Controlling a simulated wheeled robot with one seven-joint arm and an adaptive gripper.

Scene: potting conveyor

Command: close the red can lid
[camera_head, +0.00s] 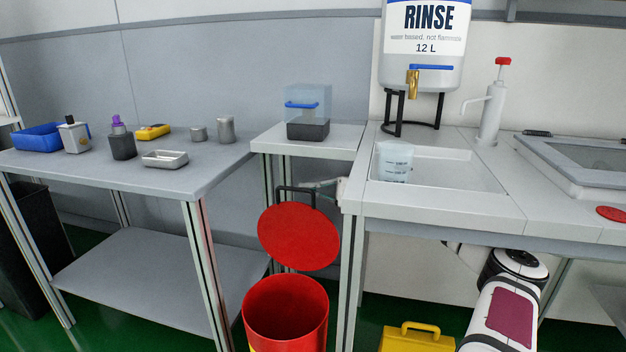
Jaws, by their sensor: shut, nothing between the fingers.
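The red can (286,318) stands on the floor between the left bench and the sink bench, its lower part cut off by the frame edge. Its round red lid (298,237) is open, tilted up above and behind the can's mouth. A dark bracket-like bar (296,190) shows just above the lid's top edge. My arm's white and black links are at the bottom right, well to the right of the can and apart from it.
A yellow case (416,338) is on the floor right of the can. A bench leg (348,285) stands close to the can's right, another (210,275) to its left. The sink bench (440,222) overhangs my arm.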

